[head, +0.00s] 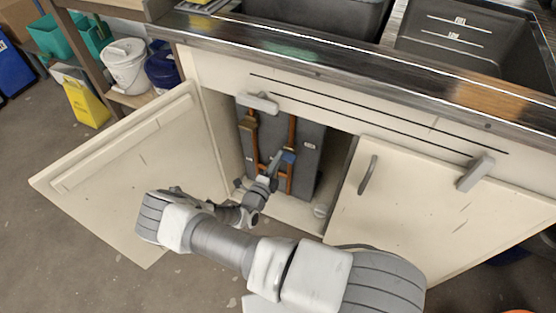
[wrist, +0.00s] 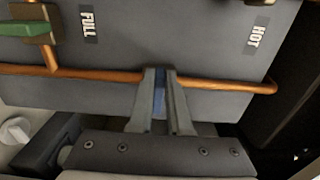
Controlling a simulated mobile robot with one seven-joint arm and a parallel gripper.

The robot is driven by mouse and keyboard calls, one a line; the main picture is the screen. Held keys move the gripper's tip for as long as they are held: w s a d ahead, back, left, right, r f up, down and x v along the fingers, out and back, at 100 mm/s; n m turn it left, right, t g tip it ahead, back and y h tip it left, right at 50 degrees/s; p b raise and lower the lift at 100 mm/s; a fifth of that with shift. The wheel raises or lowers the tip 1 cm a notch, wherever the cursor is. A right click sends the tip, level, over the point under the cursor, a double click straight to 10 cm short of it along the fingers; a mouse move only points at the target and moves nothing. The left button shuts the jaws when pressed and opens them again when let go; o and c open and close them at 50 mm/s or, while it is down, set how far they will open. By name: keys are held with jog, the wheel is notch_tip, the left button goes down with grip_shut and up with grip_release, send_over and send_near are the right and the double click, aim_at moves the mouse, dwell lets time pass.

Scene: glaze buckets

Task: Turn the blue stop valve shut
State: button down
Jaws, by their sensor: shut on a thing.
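The blue stop valve (head: 289,157) is inside the open cabinet, on the copper pipes in front of a dark grey panel. In the wrist view only a narrow strip of its blue handle (wrist: 160,88) shows between my fingers, in front of a horizontal copper pipe (wrist: 100,75). My gripper (wrist: 160,74) is shut on this handle, one finger on each side. In the head view my gripper (head: 279,157) reaches into the cabinet from below. The rest of the handle and the valve body are hidden by the fingers, so its exact angle is unclear.
A green-handled brass valve (wrist: 27,28) is to the left, near a "FULL" label (wrist: 88,24); a "HOT" label (wrist: 257,34) is at right. The counter edge (head: 330,60) overhangs the opening.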

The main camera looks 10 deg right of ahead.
jog(key=shift+s+d+f, duration=0.1)
dwell(0.4)
jog(key=c, duration=0.9)
grip_release()
jog(key=shift+o, duration=0.2)
jog(key=p+v, duration=0.3)
jog(key=v, duration=1.4)
jog(key=shift+a, duration=0.2)
jog(key=shift+s, duration=0.1)
